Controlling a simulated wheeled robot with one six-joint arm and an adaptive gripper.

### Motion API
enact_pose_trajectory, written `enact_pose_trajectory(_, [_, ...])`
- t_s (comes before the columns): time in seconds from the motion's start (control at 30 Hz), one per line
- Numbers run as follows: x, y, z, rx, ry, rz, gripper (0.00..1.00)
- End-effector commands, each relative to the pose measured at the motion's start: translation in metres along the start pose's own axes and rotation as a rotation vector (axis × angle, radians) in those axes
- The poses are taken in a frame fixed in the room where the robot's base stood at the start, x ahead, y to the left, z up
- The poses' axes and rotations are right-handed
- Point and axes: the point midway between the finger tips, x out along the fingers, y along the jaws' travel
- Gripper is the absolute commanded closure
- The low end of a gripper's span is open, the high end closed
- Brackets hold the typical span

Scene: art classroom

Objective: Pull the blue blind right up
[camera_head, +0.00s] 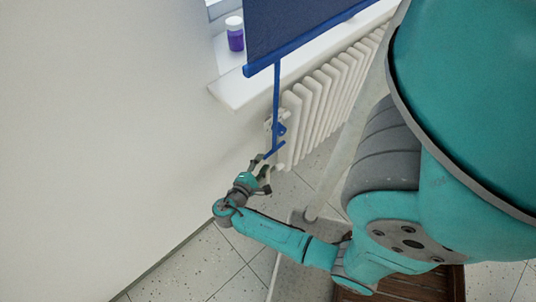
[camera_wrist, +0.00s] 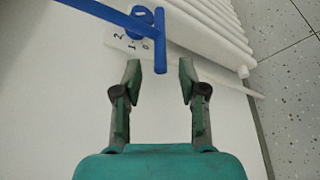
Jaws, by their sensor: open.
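The blue blind (camera_head: 292,28) hangs over the windowsill at the top of the head view, its lower edge level with the sill. A blue pull strip (camera_head: 277,90) runs down from its lower edge to a blue crossbar handle (camera_head: 274,150) in front of the radiator's end. In the wrist view the blue handle bar (camera_wrist: 160,40) reaches down between my fingertips. My gripper (camera_head: 262,171) is open just below the handle; the wrist view shows its two fingers (camera_wrist: 160,70) apart, one on each side of the bar's lower end.
A white radiator (camera_head: 325,95) stands under the white windowsill (camera_head: 240,88), close beside the handle. A purple jar (camera_head: 235,38) with a white lid stands on the sill left of the blind. A bare white wall (camera_head: 100,120) is at left. A numbered plate (camera_wrist: 133,46) is behind the handle.

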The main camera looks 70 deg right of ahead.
Motion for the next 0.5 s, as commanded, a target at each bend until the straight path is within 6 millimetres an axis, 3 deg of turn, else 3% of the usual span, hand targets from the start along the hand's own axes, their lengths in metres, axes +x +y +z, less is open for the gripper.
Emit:
enact_pose_trajectory(0.2, [0.029,-0.001,0.001,0.0,-0.003,-0.003,0.59])
enact_pose_trajectory(0.5, [0.052,0.0,0.0,0.0,0.0,-0.001,0.59])
